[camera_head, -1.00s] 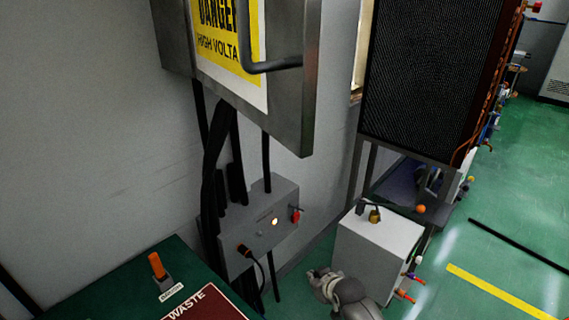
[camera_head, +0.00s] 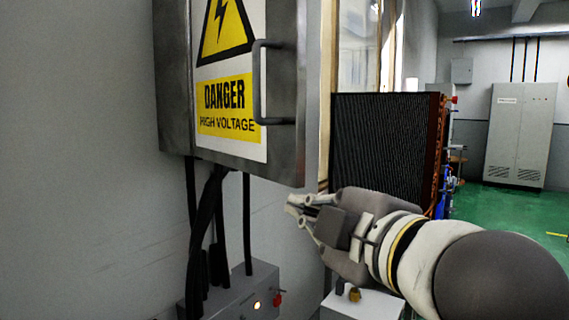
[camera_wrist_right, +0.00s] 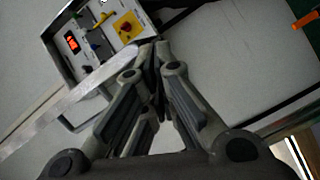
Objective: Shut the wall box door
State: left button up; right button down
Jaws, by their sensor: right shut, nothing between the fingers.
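The grey metal wall box (camera_head: 172,85) hangs on the wall at the upper left of the head view. Its door (camera_head: 283,95) faces me, with a yellow DANGER HIGH VOLTAGE sign and a bar handle (camera_head: 258,90). The gap between door and box is hidden from this side. My right gripper (camera_head: 300,207) is shut and empty, just below and right of the door's lower right corner. In the right wrist view its fingers (camera_wrist_right: 157,55) meet below an open-fronted panel box (camera_wrist_right: 105,35) with a yellow switch and a red lit display. My left gripper is not in view.
Black cables (camera_head: 214,225) hang below the wall box to a grey control box (camera_head: 235,295) with a lit lamp. A large black finned radiator (camera_head: 385,145) stands behind my right arm. Green floor (camera_head: 520,210) is open at the right, before a grey cabinet (camera_head: 520,135).

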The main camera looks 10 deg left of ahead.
aim_at(274, 153)
jog(key=s+a+r+n+y, duration=0.1)
jog(key=s+a+r+n, duration=0.1)
jog(key=s+r+n, duration=0.45)
jog(key=shift+m+t, duration=0.4)
jog(key=shift+m, duration=0.55)
jog(key=w+a+p, duration=0.1)
jog(key=w, duration=0.2)
jog(key=w+a+p, duration=0.1)
jog(key=w, duration=0.2)
jog(key=w+a, duration=0.1)
jog(key=w, duration=0.3)
jog(key=shift+a+r+p, duration=0.1)
jog(key=shift+a+p, duration=0.3)
jog(key=shift+a, duration=0.1)
jog(key=shift+a, duration=0.1)
